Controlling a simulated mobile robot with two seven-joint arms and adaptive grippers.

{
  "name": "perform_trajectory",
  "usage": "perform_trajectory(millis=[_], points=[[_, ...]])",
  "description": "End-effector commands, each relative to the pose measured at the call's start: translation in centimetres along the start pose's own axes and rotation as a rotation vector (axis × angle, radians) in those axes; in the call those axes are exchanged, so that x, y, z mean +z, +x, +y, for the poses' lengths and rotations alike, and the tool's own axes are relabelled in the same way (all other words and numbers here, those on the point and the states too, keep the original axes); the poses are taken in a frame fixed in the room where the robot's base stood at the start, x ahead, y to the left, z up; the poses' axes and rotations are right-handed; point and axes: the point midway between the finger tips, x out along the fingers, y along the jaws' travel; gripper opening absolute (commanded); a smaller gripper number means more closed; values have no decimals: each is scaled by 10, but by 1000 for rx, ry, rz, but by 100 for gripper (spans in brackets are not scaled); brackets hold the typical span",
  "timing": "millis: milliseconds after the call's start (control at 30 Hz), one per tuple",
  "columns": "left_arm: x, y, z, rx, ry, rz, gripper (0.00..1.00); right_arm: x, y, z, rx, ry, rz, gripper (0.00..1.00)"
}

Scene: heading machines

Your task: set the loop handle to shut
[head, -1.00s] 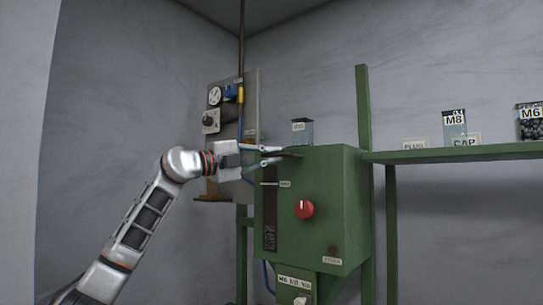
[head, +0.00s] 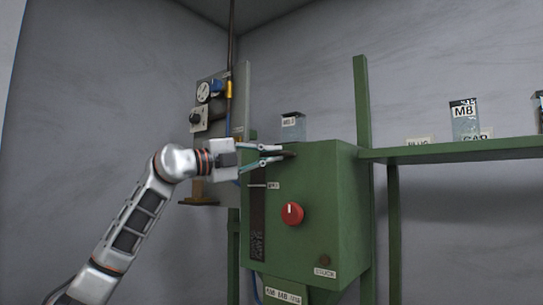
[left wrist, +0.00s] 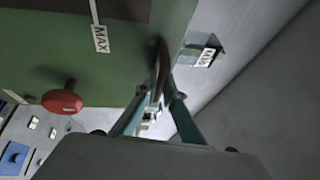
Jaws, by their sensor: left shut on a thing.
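The loop handle (head: 288,154) is a dark, thin loop at the upper left edge of the green machine box (head: 325,200). My left gripper (head: 278,154) reaches it from the left, with its fingers closed around it. In the left wrist view, the dark loop (left wrist: 161,68) rises from the green face between the two fingers (left wrist: 158,108). The fingers hide part of the loop, and its exact setting is hard to read. My right gripper is not in view.
A red knob (head: 291,214) sticks out of the box front below the handle. A dark slot with a MAX label (left wrist: 100,39) is close by. A gauge panel (head: 212,105) hangs on the wall behind. A green shelf (head: 450,151) with labelled jars stands at right.

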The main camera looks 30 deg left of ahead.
Motion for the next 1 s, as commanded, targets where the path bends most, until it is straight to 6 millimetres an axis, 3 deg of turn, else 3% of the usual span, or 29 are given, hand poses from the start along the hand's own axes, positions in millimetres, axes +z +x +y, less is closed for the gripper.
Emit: perform_trajectory(millis=[100, 133, 200, 633, 767, 1000], points=[[3, 0, -2, -5, 3, -7, 0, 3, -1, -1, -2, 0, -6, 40], [3, 0, -2, -5, 3, -7, 14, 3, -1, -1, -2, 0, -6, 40], [3, 0, -2, -5, 3, -7, 26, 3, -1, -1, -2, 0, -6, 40], [2, -7, -1, -3, 2, -5, 26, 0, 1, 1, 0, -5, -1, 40], [3, -26, 0, -2, 4, -7, 26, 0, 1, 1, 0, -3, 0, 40], [3, -76, 1, 0, 3, -8, 26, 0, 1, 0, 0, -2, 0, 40]])
